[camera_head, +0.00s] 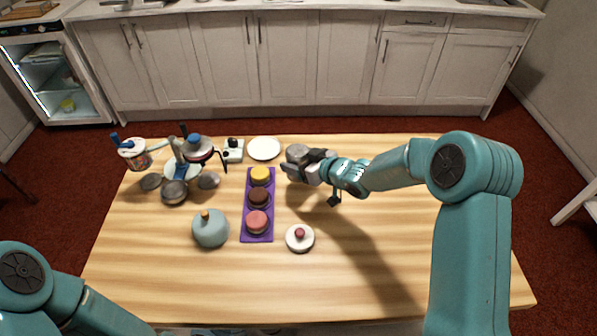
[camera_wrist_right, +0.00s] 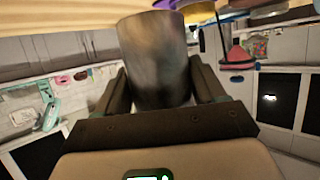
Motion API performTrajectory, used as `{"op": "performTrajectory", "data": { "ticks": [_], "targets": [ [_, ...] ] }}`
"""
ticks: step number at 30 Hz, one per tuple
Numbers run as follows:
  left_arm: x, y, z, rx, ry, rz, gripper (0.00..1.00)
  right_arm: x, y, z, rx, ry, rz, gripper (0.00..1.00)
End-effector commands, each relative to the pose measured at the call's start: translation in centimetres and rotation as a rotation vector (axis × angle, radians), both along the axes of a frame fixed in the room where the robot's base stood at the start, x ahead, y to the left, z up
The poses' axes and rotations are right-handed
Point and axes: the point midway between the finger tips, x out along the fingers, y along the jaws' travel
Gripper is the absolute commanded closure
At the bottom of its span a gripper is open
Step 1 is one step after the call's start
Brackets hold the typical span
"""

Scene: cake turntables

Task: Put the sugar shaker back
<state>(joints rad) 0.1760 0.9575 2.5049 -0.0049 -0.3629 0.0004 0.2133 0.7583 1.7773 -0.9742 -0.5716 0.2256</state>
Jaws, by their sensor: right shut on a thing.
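The sugar shaker looks like a grey metal cylinder (camera_wrist_right: 155,60) in the right wrist view, between the two dark fingers. In the head view its grey end (camera_head: 297,153) shows at the tip of my right gripper (camera_head: 308,167). My right gripper is shut on the shaker and holds it over the back middle of the table, right of the purple tray. My gripper hides part of the shaker. Of my left arm only upper links show at the lower left; its gripper is out of view.
A purple tray (camera_head: 246,230) holds yellow, brown and pink cakes. A white plate (camera_head: 264,148) lies behind it. A blue-grey domed pot (camera_head: 210,231) and a white round lidded item (camera_head: 300,240) stand nearer. Pans and a tool tub (camera_head: 135,158) crowd the left. The table's right is clear.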

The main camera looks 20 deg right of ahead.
Motion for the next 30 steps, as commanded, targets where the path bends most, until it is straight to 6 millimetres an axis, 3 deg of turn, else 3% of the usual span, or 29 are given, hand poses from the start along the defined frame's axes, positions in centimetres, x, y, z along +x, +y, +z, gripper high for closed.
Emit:
{"op": "performTrajectory", "data": {
  "ticks": [7,20,21,23,30],
  "targets": [
    [0.0,0.0,0.1,0.000,0.000,0.000,0.00,0.2,0.0,-3.8,0.000,0.001,-0.001,0.71],
    [0.0,0.0,-0.5,0.000,0.000,0.000,0.00,0.2,-0.1,-4.6,-0.001,-0.002,-0.001,0.71],
    [0.0,0.0,-0.5,0.000,0.000,0.000,0.00,0.2,0.0,-4.6,-0.001,0.001,-0.001,0.28],
    [0.0,0.0,-0.3,0.000,0.000,0.000,0.00,0.2,-0.1,-4.5,-0.001,0.001,-0.001,0.08],
    [0.0,0.0,-0.3,0.000,0.000,0.000,0.00,0.2,0.0,-4.5,-0.001,0.001,-0.001,0.05]
  ]
}}
